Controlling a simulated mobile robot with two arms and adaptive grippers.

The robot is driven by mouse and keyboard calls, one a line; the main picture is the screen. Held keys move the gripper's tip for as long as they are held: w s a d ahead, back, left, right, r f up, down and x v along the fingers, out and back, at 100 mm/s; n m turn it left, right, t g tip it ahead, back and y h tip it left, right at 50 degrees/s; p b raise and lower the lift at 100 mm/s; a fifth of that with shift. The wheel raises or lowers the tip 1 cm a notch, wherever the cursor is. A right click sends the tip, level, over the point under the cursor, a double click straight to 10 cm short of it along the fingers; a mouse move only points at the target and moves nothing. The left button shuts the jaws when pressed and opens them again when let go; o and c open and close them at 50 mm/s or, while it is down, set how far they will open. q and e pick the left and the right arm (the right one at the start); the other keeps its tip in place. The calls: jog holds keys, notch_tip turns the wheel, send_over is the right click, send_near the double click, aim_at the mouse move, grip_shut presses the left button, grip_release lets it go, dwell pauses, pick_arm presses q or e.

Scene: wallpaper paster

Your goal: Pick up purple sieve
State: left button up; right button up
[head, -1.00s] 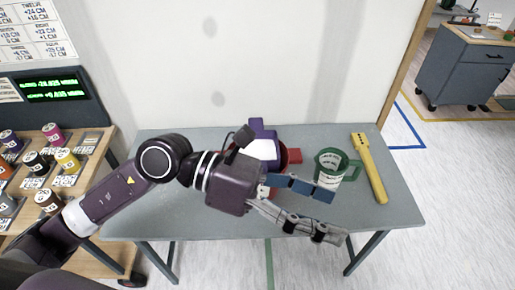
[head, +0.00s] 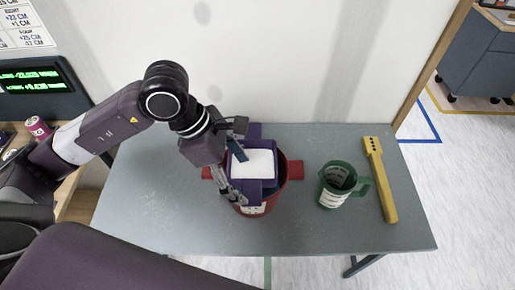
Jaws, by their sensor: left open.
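The purple sieve (head: 268,183) sits on top of a red pot (head: 295,171) on the grey table. It has a white inner surface (head: 252,163) and purple tabs at its back and front. My left gripper (head: 234,172) is open at the sieve's left side, with one finger towards the back and one towards the front. I cannot tell whether the fingers touch the sieve. The gripper hides the sieve's left edge. My right gripper is not in view.
A green measuring jug (head: 333,195) stands right of the pot. A yellow tool (head: 380,180) lies near the right end of the grey table (head: 150,205). A white wall (head: 290,60) rises behind the table. The table's left part is clear.

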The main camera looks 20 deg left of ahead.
aim_at(252, 190)
pick_arm(q)
jog(key=shift+s+d+f, duration=0.15)
jog(key=shift+d+f, duration=0.05)
jog(key=shift+f, duration=0.15)
jog(key=shift+s+d+f+p, duration=0.15)
jog(key=shift+d+f+p, duration=0.1)
jog(key=shift+f+p, duration=0.3)
jog(key=shift+s+d+f+p, duration=0.1)
jog(key=shift+d+f+p, duration=0.15)
jog(key=shift+f+p, duration=0.25)
jog(key=x, duration=0.1)
jog(key=p+x, duration=0.1)
jog(key=x, duration=0.1)
jog(key=shift+w+a, duration=0.15)
jog(key=shift+w, duration=0.2)
jog(key=shift+f, duration=0.55)
jog(key=shift+w, duration=0.1)
jog(key=c, duration=1.4)
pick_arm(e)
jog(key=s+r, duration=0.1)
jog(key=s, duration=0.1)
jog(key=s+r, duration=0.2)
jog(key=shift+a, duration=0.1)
pick_arm(q)
jog(key=shift+r, duration=0.1)
